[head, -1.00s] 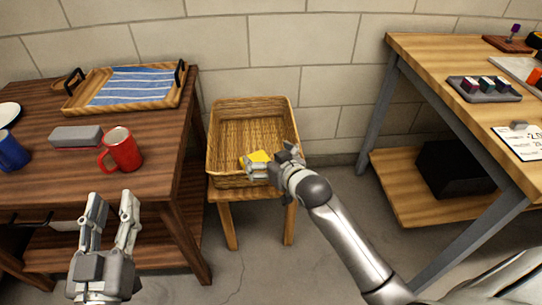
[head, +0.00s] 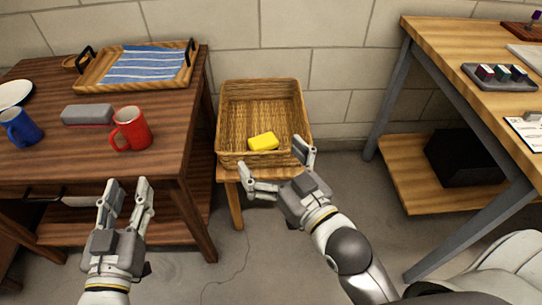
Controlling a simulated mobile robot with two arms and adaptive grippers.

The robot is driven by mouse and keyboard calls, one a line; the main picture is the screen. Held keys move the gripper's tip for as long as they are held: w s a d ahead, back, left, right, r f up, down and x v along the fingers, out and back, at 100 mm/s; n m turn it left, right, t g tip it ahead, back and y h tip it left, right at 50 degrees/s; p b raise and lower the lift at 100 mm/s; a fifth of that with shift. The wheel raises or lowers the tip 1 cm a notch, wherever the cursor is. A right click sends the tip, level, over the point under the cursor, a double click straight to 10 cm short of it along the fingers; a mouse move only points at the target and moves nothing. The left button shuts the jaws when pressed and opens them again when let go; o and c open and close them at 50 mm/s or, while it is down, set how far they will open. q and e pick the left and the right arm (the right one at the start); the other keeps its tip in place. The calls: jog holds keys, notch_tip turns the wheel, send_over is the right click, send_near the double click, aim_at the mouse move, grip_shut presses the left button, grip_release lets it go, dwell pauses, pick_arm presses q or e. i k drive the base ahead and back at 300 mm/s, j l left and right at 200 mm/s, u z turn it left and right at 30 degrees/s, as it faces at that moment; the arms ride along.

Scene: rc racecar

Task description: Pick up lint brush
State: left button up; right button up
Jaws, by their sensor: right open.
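A grey oblong block with a reddish underside, which looks like the lint brush (head: 88,114), lies on the dark wooden table beside the red mug. My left gripper (head: 127,187) is open and empty, in front of the table's near edge and below the brush in the picture. My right gripper (head: 273,160) is open and empty at the near rim of the wicker basket (head: 232,108). A yellow sponge-like block (head: 263,141) lies inside the basket, apart from the fingers.
A red mug (head: 133,130) stands just right of the brush, and a blue mug (head: 20,127) stands left of it. A tray with a striped cloth (head: 146,64) lies behind. A workbench (head: 452,62) stands at the right. The floor between is clear.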

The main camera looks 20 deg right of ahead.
aim_at(88, 116)
jog(key=j+u, duration=0.1)
jog(key=u, duration=0.3)
jog(key=j+u, duration=0.1)
jog(key=u, duration=0.3)
jog(key=j+u, duration=0.1)
jog(key=u, duration=0.3)
jog(key=i+u, duration=0.1)
jog(key=u, duration=0.3)
jog(key=i+j+u, duration=0.2)
jog(key=i, duration=0.25)
jog(key=i+z, duration=0.1)
jog(key=z, duration=0.25)
jog(key=i+z, duration=0.1)
jog(key=z, duration=0.25)
jog(key=i+j+z, duration=0.1)
jog(key=z, duration=0.25)
